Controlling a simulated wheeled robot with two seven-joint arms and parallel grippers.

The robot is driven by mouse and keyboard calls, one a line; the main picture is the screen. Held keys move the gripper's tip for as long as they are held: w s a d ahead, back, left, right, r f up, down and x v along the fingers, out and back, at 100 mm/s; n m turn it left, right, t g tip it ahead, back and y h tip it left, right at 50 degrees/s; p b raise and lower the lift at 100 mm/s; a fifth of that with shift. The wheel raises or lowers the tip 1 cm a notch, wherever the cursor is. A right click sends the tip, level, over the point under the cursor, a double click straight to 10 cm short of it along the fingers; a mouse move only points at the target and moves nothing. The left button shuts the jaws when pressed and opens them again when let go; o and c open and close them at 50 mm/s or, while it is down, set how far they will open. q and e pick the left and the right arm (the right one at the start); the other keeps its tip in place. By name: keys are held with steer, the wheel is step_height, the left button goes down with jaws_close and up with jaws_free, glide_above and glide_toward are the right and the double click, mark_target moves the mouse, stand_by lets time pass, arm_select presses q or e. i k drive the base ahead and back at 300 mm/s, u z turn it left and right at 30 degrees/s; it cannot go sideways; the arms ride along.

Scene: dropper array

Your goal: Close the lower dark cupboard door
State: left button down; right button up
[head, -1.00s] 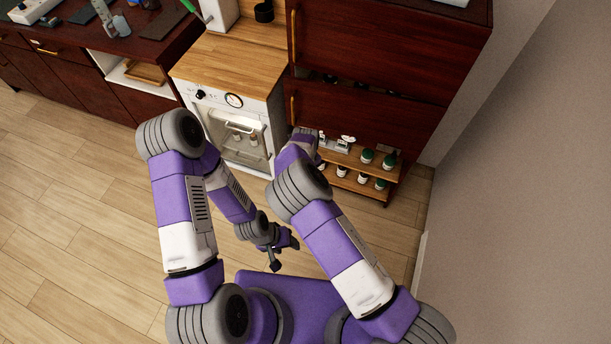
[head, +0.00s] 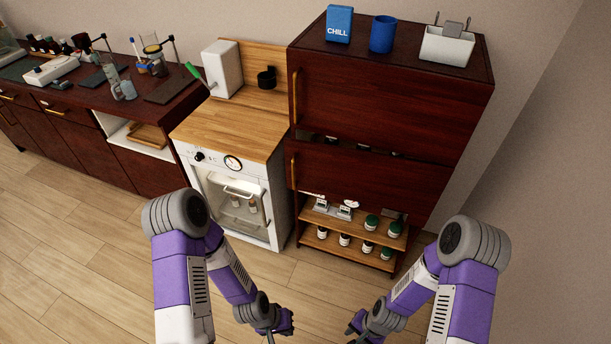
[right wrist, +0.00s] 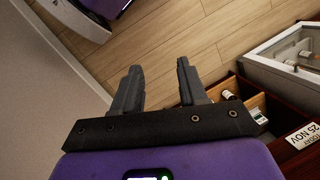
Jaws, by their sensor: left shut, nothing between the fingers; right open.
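The dark red-brown cupboard (head: 482,120) stands at the right in the head view, with two doors one above the other. The lower door (head: 365,182) has a gold vertical handle (head: 294,172) at its left edge. A dark gap with small items shows between it and the upper door (head: 375,100). How far the lower door stands out is hard to tell. My left gripper (head: 272,336) is shut and empty at the bottom edge, in front of the cupboard and apart from it. My right gripper (right wrist: 158,68) is open and empty over the floor; it also shows in the head view (head: 352,332).
Open wooden shelves (head: 310,240) with bottles sit below the lower door. A white oven-like cabinet (head: 278,200) stands left of the cupboard. A blue box (head: 339,24), blue cup (head: 383,34) and white bin (head: 446,48) stand on top. Floor in front is clear.

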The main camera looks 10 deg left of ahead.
mark_target(406, 185)
steer(key=z, duration=0.3)
steer(key=i, duration=0.95)
